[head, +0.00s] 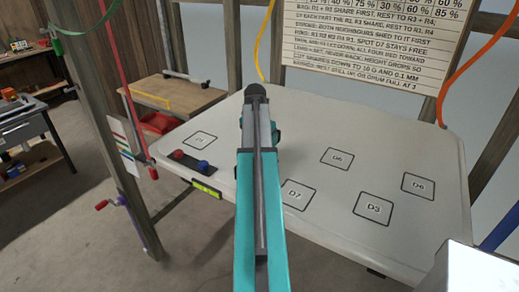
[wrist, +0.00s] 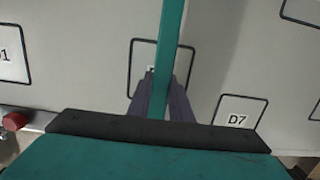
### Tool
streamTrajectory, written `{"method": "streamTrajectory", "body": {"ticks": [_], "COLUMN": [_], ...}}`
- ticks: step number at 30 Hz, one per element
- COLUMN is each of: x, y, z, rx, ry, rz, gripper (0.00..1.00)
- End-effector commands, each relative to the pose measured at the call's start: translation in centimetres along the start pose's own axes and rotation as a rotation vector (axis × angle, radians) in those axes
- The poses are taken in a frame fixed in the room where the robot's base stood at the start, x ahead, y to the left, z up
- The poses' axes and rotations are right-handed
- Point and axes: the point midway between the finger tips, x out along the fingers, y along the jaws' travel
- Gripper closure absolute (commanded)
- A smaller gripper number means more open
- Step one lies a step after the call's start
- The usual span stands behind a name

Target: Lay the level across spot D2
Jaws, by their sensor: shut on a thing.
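My gripper (wrist: 160,100) is shut on a long teal bar (wrist: 170,40), which I take to be the level; no vial shows on it. In the wrist view the bar runs up the picture, over a square spot outline (wrist: 132,75) whose label is mostly hidden. That spot lies between a spot marked D1 (wrist: 12,65) on the left and D7 (wrist: 240,112) on the right, so it fits D2. I cannot tell whether the bar touches the surface. In the head view my arm hides the fingers and that spot; a small teal part (head: 276,133) shows beside it.
The pale table (head: 240,215) has other marked spots, among them D3 (head: 373,208). A black block with red and blue knobs (head: 190,163) sits at the left. A yellow-green vial (head: 206,189) is on the front edge. Red (head: 124,90), yellow and orange cords hang around.

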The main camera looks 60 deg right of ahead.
Motion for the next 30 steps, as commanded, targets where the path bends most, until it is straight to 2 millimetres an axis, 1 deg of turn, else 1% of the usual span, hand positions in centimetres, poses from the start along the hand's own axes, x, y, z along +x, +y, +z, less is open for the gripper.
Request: {"method": "streamTrajectory", "body": {"ticks": [1, 3, 9, 22, 23, 24, 26, 27, 30], "x": [0.7, 1.2, 2.1, 2.3, 2.3, 2.3, 2.3, 2.3, 2.4], "y": [0.0, 0.0, 0.0, 0.1, 0.1, 0.1, 0.1, 0.1, 0.1], "z": [-0.1, -0.2, -0.3, -0.4, -0.4, -0.4, -0.4, -0.4, -0.4], "rx": [0.000, 0.000, -0.001, -0.002, -0.002, -0.002, -0.002, -0.002, -0.002], "ry": [0.000, 0.000, 0.001, 0.000, 0.000, 0.000, 0.000, 0.000, 0.000], "rz": [0.000, 0.000, 0.000, 0.000, 0.000, 0.000, 0.000, 0.000, 0.000], "gripper": [1.00, 1.00, 1.00, 1.00, 0.80, 0.73, 0.63, 0.60, 0.60]}}
